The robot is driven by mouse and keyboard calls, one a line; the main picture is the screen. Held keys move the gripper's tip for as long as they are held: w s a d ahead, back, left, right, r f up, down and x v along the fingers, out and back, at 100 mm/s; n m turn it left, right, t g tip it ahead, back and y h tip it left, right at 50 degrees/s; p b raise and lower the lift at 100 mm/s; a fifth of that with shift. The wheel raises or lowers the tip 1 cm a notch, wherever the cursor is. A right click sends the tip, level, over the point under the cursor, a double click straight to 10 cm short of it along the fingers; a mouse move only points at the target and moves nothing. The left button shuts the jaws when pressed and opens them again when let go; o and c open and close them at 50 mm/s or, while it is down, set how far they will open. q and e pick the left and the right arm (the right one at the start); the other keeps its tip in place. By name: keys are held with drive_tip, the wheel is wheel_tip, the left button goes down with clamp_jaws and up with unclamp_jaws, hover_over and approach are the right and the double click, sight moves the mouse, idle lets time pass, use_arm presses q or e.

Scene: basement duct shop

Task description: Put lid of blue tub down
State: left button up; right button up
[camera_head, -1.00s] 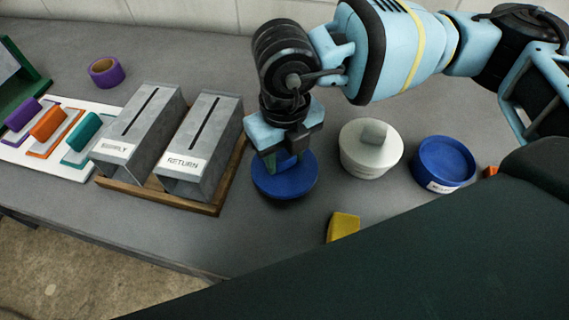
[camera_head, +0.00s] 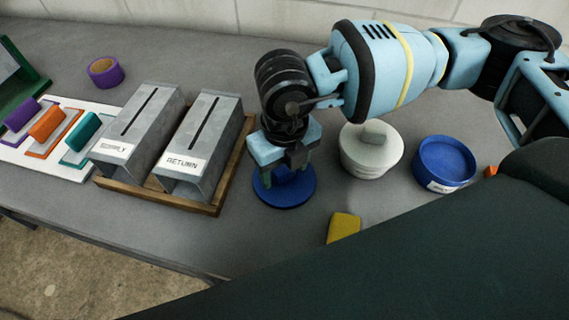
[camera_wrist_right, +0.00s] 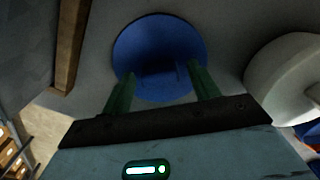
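The blue lid (camera_head: 286,196) lies flat on the grey bench, between the wooden tray and the white tub. My right gripper (camera_head: 283,172) is directly above it, pointing down, with its fingers spread. In the right wrist view, the lid (camera_wrist_right: 160,40) shows as a blue disc, and its handle is between the two open fingers (camera_wrist_right: 163,82). Whether a finger touches the handle is hard to tell. The blue tub (camera_head: 445,163) stands uncovered at the right, with a white label on its front. My left gripper is not in view.
A white lidded tub (camera_head: 371,150) stands between the lid and the blue tub. A yellow block (camera_head: 343,227) lies in front. At left, a wooden tray (camera_head: 205,208) holds two metal boxes marked SUPPLY and RETURN. Purple tape (camera_head: 105,71) lies behind. Bench is clear before the lid.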

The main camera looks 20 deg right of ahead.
sight(285, 170)
wheel_tip(285, 170, up, 12)
drive_tip(key=shift+r+p, duration=0.2)
drive_tip(key=shift+p, duration=0.1)
idle(0.5)
idle(0.4)
